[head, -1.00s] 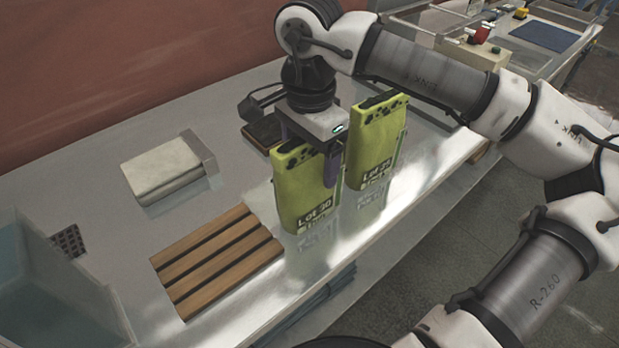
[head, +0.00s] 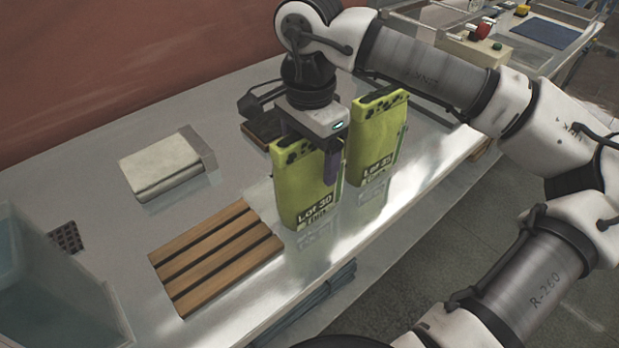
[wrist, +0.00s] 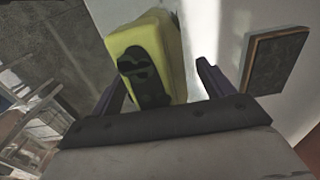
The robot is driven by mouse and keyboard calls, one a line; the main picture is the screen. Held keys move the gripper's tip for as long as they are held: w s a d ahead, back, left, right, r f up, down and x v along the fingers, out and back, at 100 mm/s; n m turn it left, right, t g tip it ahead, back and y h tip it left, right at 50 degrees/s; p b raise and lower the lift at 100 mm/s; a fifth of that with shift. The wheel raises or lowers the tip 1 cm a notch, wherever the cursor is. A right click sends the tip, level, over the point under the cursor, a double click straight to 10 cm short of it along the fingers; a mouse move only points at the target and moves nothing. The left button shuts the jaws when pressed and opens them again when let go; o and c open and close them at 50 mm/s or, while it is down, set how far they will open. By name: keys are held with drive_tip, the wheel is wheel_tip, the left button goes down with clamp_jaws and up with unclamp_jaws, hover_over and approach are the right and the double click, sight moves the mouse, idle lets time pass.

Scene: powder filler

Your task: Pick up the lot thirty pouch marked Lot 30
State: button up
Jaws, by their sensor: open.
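The Lot 30 pouch (head: 306,185) is lime green with dark spots on top and a dark label. It stands upright on the metal bench in the head view. My gripper (head: 328,160) is pointed down at the pouch's top, with one purple finger in front of its right side. The other finger is hidden in this view. In the wrist view my open gripper (wrist: 160,80) has a finger on each side of a green pouch top (wrist: 172,60), which appears to be the same pouch. Contact cannot be told.
A second green pouch (head: 377,140), its lot number hard to read, stands close behind to the right. A wooden slatted rack (head: 215,257) lies in front left. The bench's front edge is near.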

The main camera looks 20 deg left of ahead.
drive_tip(key=c, duration=1.6)
drive_tip(key=shift+r, duration=0.15)
